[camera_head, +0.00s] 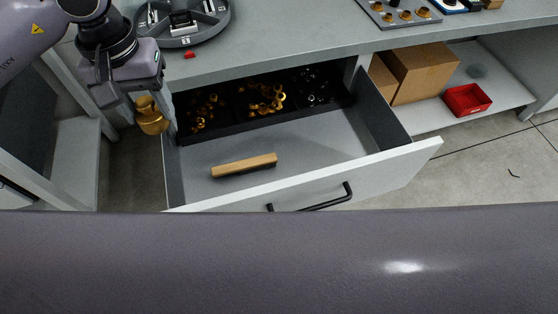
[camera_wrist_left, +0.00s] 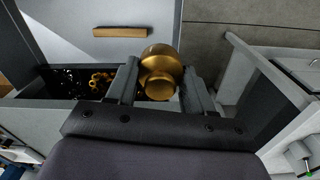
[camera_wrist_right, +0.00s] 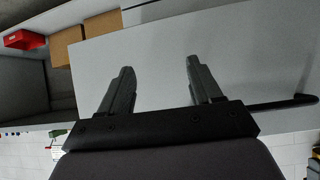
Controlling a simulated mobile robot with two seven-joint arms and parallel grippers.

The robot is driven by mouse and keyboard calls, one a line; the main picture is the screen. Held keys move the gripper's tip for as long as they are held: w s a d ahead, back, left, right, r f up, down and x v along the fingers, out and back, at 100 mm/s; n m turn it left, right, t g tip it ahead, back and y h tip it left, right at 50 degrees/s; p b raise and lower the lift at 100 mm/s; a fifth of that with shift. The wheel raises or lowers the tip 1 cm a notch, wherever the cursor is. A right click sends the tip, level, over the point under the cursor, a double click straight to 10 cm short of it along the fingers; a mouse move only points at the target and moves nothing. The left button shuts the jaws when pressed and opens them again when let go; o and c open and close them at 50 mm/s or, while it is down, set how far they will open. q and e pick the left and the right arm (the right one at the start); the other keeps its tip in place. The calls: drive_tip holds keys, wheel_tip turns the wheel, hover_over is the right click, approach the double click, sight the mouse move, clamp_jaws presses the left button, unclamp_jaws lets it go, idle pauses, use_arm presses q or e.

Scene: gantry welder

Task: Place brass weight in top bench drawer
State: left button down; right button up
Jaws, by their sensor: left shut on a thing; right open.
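The brass weight (camera_head: 151,116) is a gold knobbed piece held by my left gripper (camera_head: 136,100), at the left side of the open drawer. In the left wrist view the brass weight (camera_wrist_left: 161,68) sits between the two fingers of my left gripper (camera_wrist_left: 158,88). The top bench drawer (camera_head: 310,140) is pulled out, with bare grey floor at its front. A wooden bar (camera_head: 244,165) lies in it. My right gripper (camera_wrist_right: 155,82) is open and empty in the right wrist view, with the drawer's pale front (camera_wrist_right: 220,60) beyond it. The right gripper is not visible in the head view.
A black divided tray (camera_head: 262,108) with brass fittings and dark nuts fills the drawer's back. A round grey organiser (camera_head: 180,28) stands on the bench top (camera_head: 290,32). Cardboard boxes (camera_head: 425,68) and a red bin (camera_head: 467,99) sit on the lower shelf at right.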

use_arm(q)
drive_tip(key=w+d+f+n+b, duration=0.4)
drive_tip(key=w+d+f+b, duration=0.1)
drive_tip(key=w+f+b, duration=0.3)
hover_over(221, 169)
wheel_tip(221, 169, down, 17)
drive_tip(key=shift+w+d+r, duration=0.1)
drive_tip(key=shift+w+r, duration=0.05)
drive_tip(key=shift+r, duration=0.05)
drive_tip(key=shift+f+b, duration=0.45)
drive_tip(key=shift+f, duration=1.85)
drive_tip(key=shift+c, duration=2.2)
unclamp_jaws()
drive_tip(key=shift+f, duration=0.15)
